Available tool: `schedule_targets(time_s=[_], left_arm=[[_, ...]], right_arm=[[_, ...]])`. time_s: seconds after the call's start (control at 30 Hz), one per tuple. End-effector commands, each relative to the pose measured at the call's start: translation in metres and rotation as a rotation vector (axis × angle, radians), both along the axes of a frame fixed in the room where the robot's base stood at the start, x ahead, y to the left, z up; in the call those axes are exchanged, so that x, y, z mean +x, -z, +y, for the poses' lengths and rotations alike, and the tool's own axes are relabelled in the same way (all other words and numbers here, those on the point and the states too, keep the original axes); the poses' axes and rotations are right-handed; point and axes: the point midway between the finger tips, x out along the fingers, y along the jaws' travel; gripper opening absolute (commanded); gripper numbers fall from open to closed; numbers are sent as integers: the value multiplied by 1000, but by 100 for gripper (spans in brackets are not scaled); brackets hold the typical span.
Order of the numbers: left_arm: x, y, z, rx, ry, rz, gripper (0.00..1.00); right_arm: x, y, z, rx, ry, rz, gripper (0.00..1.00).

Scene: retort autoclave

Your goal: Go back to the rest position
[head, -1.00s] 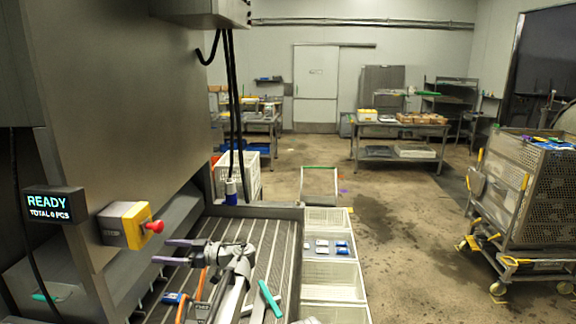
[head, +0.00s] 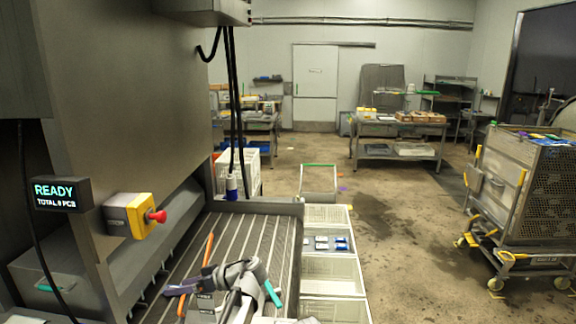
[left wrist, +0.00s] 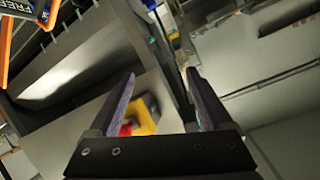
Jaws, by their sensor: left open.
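My left gripper (head: 170,287) is low over the grooved metal bed (head: 262,228) of the machine in the head view, with its purple fingers pointing left. In the left wrist view, my left gripper (left wrist: 160,78) has its two fingers spread wide with nothing held between them. The yellow stop box with a red button (head: 129,215) shows on the machine front, left of and above the gripper. In the left wrist view the stop box (left wrist: 148,115) appears behind the fingers, apart from them. My right gripper is not in view.
White bins (head: 330,272) line the right side of the bed, one with small blue and white packs (head: 331,243). A teal item (head: 272,293) shows beside my left arm. A cage trolley (head: 545,190) stands right. The floor between (head: 400,240) is clear.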

Motion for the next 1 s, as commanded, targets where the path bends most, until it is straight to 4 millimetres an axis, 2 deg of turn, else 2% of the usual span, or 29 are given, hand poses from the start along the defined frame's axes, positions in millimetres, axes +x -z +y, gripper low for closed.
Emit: schedule_targets(time_s=[0.03, 0.17, 0.27, 0.33, 0.4, 0.5, 0.6, 0.7, 0.8, 1.0], left_arm=[[-13, 16, -8, -45, 29, 56, 83], [-42, 57, -39, -187, 139, 244, 83], [-75, 97, -74, -331, 285, 433, 83], [-103, 124, -105, -443, 425, 576, 83], [-130, 147, -135, -542, 573, 702, 83], [-164, 169, -172, -657, 774, 842, 83], [-190, 181, -201, -736, 940, 934, 83], [-207, 186, -220, -785, 1056, 987, 83], [-214, 188, -229, -809, 1114, 1011, 83], [-215, 188, -232, -814, 1130, 1018, 83]], right_arm=[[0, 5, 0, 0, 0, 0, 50], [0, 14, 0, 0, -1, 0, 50], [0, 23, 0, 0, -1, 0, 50], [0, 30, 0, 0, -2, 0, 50], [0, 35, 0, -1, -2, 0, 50], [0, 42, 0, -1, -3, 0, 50], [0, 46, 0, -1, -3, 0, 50], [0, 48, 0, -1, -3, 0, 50], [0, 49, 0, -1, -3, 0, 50], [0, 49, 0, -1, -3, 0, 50]])
